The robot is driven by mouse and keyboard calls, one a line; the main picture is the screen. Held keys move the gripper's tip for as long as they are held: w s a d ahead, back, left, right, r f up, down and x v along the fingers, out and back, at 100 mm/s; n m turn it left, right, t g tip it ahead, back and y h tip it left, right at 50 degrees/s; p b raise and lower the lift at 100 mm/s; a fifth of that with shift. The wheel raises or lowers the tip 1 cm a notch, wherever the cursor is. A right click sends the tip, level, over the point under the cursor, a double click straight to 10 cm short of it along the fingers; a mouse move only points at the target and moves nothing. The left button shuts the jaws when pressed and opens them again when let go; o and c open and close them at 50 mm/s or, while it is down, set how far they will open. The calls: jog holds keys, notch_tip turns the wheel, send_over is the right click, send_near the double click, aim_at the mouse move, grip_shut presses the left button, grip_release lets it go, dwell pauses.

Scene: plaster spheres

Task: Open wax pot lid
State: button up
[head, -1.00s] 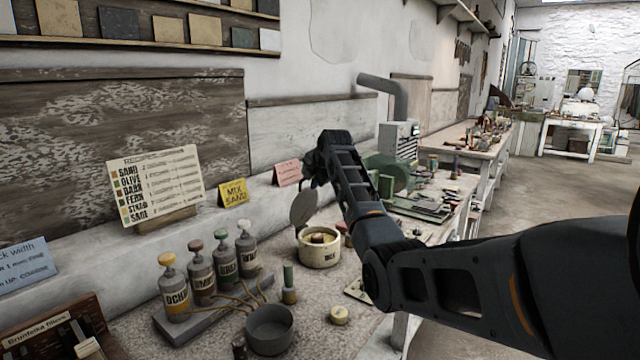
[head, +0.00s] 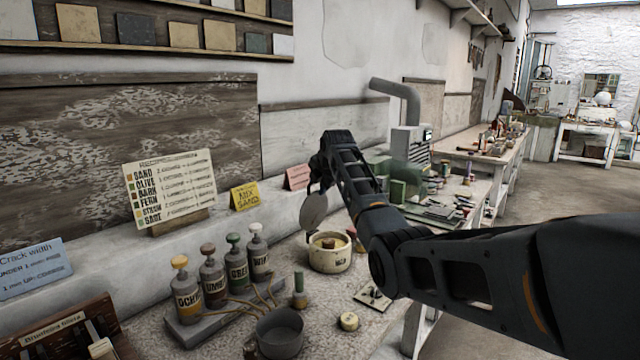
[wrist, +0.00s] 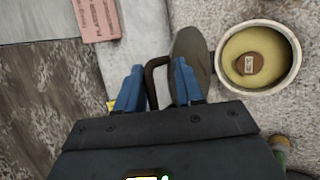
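The cream wax pot (head: 330,260) stands on the bench with its mouth uncovered. The wrist view shows the pot (wrist: 291,72) with yellow wax and a brown labelled piece inside. Its round grey lid (head: 314,213) stands raised, near upright, at the pot's back left side. In the wrist view the lid (wrist: 190,52) is seen steeply from the side, with a dark bent handle (wrist: 151,85) on its left. My gripper (wrist: 158,82) has its blue fingers apart, with the handle bar between them and a gap beside it. Finger contact with the handle or lid is unclear.
Several pigment bottles (head: 220,280) with tubes stand on a tray left of the pot. A grey bowl (head: 280,332), a green-topped bottle (head: 300,290) and a small round tub (head: 348,321) are in front. A pink card (head: 298,177) leans behind.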

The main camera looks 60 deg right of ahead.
jog(key=shift+r, duration=0.15)
jog(key=b+v, duration=0.1)
jog(key=v, duration=0.6)
jog(key=shift+s+a+r, duration=0.2)
jog(key=shift+s, duration=0.05)
dwell(0.4)
